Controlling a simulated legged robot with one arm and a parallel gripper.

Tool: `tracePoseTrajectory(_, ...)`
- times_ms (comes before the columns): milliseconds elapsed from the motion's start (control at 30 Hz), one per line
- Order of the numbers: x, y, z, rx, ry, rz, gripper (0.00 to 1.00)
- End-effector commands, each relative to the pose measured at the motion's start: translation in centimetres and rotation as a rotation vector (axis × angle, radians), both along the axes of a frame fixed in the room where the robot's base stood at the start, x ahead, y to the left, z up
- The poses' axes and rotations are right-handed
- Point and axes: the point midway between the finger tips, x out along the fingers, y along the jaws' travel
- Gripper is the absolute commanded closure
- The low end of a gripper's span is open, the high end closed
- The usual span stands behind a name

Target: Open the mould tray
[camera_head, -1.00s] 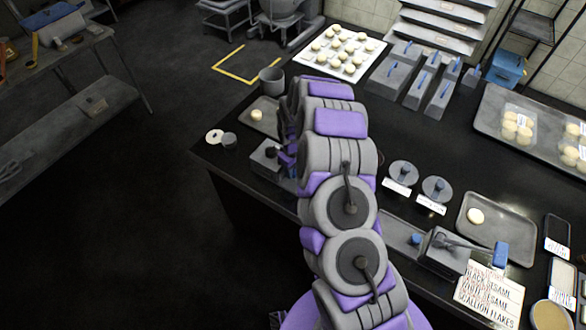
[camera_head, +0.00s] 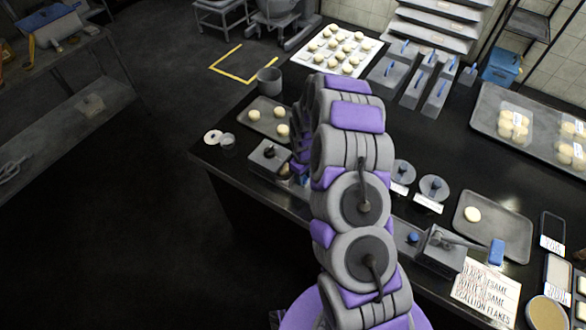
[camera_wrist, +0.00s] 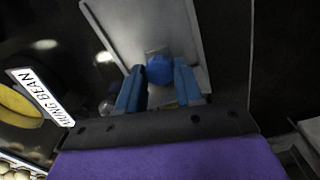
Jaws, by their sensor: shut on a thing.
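In the wrist view my gripper (camera_wrist: 158,90) has its two blue fingers on either side of a round blue knob (camera_wrist: 160,69), shut on it. The knob stands at the near end of a long grey metal piece with raised edges, which looks like the mould tray (camera_wrist: 128,22). In the head view my arm hides the fingertips and the held knob. A grey box with a black knob (camera_head: 268,155) stands at the counter's left edge, just left of my wrist.
A second grey device (camera_head: 440,250) with a lever and blue knob stands right of my arm. A MUNG BEAN label (camera_wrist: 40,95) is beside my gripper. Lidded pots (camera_head: 434,188) stand to the right.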

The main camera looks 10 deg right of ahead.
Motion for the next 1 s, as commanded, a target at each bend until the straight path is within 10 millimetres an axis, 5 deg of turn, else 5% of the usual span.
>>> tracePoseTrajectory(300, -4.1, -4.1, 0.1, -0.002, 0.002, -0.001, 1.00)
tracePoseTrajectory(733, -4.7, -4.6, 0.0, -0.001, 0.000, 0.001, 1.00)
tracePoseTrajectory(767, -4.7, -4.6, 0.0, -0.001, -0.001, 0.001, 0.64)
tracePoseTrajectory(1000, -4.7, -4.6, 0.0, -0.001, 0.000, 0.001, 0.41)
